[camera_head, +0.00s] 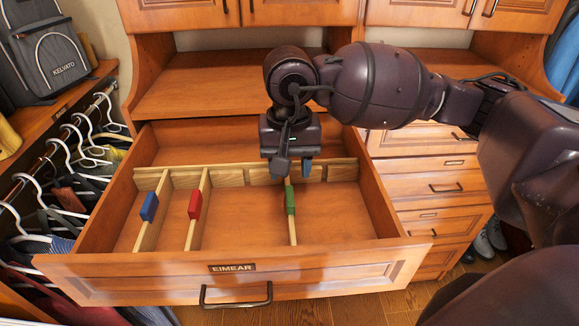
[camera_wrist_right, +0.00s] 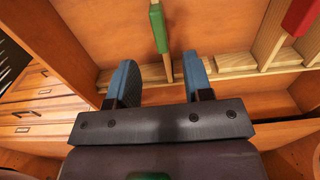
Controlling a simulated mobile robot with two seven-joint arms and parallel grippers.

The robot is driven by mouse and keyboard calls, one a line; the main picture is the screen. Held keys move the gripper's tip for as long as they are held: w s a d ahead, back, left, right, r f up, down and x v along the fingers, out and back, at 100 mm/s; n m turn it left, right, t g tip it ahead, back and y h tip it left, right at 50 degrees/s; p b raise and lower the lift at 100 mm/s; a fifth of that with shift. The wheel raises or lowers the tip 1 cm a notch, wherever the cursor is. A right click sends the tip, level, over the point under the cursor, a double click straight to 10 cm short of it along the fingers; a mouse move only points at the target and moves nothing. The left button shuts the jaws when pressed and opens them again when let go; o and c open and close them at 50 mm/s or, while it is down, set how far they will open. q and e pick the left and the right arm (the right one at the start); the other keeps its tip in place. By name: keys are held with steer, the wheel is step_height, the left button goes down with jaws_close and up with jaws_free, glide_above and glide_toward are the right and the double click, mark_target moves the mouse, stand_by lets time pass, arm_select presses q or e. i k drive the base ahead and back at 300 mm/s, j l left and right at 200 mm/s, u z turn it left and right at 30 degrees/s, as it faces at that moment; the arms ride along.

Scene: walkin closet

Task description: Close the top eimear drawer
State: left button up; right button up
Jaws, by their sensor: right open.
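The top drawer, labelled EIMEAR, is pulled far out of the wooden cabinet; its front (camera_head: 130,275) has a dark label (camera_head: 232,267) and a dark bar handle (camera_head: 236,296). My right gripper (camera_head: 293,168) points down over the rear part of the open drawer, by the wooden divider strip. Its two blue fingers are apart in the wrist view (camera_wrist_right: 159,62). A thin divider with a green clip (camera_head: 290,199) lies near the fingers; the green clip also shows in the wrist view (camera_wrist_right: 158,30). Nothing is visibly gripped. My left gripper is not in view.
Dividers inside carry a blue clip (camera_head: 149,206) and a red clip (camera_head: 195,204). Closed drawers (camera_head: 440,187) stand on the right. Hangers with clothes (camera_head: 75,150) crowd the left side. A grey backpack (camera_head: 50,55) sits on a shelf. Wooden floor shows in front.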

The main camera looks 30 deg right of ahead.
mark_target(352, 239)
steer(key=k, duration=1)
